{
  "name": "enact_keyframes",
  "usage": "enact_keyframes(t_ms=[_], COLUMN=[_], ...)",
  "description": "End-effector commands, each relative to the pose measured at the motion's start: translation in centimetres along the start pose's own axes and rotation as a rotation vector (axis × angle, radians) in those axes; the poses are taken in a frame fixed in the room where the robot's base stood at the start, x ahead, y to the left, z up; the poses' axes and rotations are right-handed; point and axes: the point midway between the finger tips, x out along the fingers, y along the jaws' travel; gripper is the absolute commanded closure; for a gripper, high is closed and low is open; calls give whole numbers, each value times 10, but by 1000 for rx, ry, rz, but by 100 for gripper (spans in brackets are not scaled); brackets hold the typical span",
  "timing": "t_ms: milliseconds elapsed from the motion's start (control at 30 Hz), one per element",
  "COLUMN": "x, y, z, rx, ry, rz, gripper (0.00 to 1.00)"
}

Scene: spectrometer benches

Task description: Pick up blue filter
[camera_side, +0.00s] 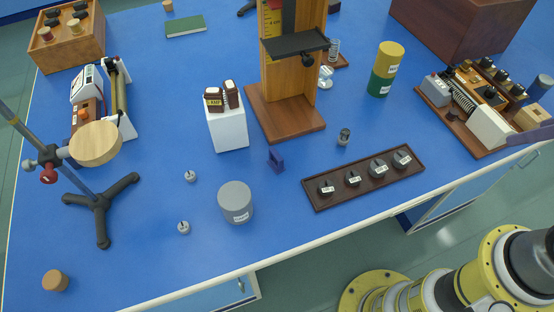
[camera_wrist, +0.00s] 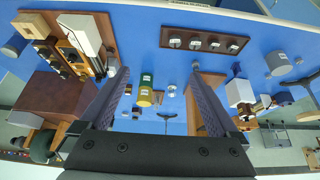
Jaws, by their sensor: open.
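A small dark blue-violet upright piece (camera_side: 275,158), which looks like the blue filter, stands on the blue bench between the wooden stand and the grey cylinder. In the wrist view it seems to be the small dark shape (camera_wrist: 237,68) right of the right finger, too small to make out clearly. My gripper (camera_wrist: 158,72) is open, with its two violet-grey fingers wide apart and nothing between their tips. It is well away from the piece.
A dark tray (camera_side: 318,203) of labelled weights lies near the front edge. A grey cylinder (camera_side: 235,203), a white block (camera_side: 228,130) and a wooden stand (camera_side: 286,127) surround the piece. A yellow-green cylinder (camera_side: 385,70) stands behind.

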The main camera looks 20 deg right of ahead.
Motion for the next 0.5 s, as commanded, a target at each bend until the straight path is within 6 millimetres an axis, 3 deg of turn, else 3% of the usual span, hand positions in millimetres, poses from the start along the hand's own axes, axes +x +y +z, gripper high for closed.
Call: enact_keyframes(t_ms=[300, 500], x=[-4, -40], y=[0, 0], z=[-2, -23], rx=[0, 0], ry=[2, 8], rz=[0, 0], gripper=[7, 7])
